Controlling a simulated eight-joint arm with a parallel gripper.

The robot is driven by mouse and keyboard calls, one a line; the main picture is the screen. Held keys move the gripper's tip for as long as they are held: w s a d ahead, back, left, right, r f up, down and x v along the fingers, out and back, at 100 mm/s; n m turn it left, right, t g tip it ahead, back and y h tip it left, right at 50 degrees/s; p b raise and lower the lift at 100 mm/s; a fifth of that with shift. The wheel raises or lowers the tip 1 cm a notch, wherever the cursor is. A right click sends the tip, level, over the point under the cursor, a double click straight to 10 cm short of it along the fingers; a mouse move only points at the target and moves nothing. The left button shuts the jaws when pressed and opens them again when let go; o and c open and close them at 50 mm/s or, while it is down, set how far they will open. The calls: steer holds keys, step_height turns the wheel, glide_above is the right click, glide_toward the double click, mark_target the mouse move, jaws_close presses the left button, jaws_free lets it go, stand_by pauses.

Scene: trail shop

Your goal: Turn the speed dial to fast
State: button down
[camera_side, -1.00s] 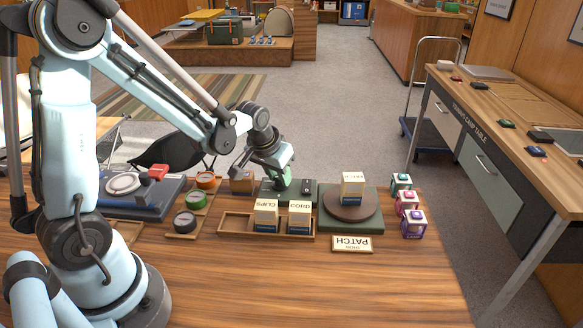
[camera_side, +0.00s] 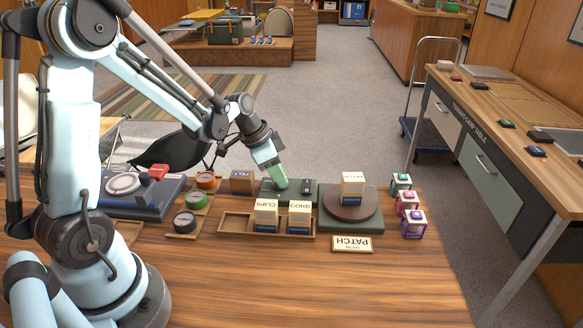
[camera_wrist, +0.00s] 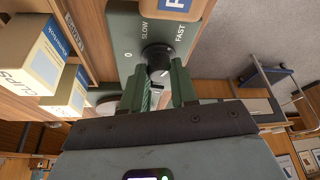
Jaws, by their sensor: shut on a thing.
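The speed dial is a black round knob (camera_wrist: 157,54) on a green panel (camera_wrist: 124,28) marked 0, SLOW and FAST in the wrist view. A pale mark shows on the knob's lower right; I cannot tell surely which label it points to. My gripper (camera_wrist: 167,82) is shut on the dial, one finger on each side of its near part. A small black part (camera_side: 307,186) stands on the panel's right.
A turntable (camera_side: 338,212) with a box (camera_side: 353,185) stands to the right. The CLIPS (camera_side: 265,215) and CORD (camera_side: 299,217) boxes sit in a wooden tray (camera_side: 238,229) in front. Round pucks (camera_side: 186,222) are left. The front of the table is clear.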

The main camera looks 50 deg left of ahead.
steer(key=shift+m, duration=0.3)
steer(key=c, duration=0.9)
jaws_free()
steer(key=shift+r, duration=0.1)
steer(key=v, duration=1.2)
steer(key=shift+a, duration=0.2)
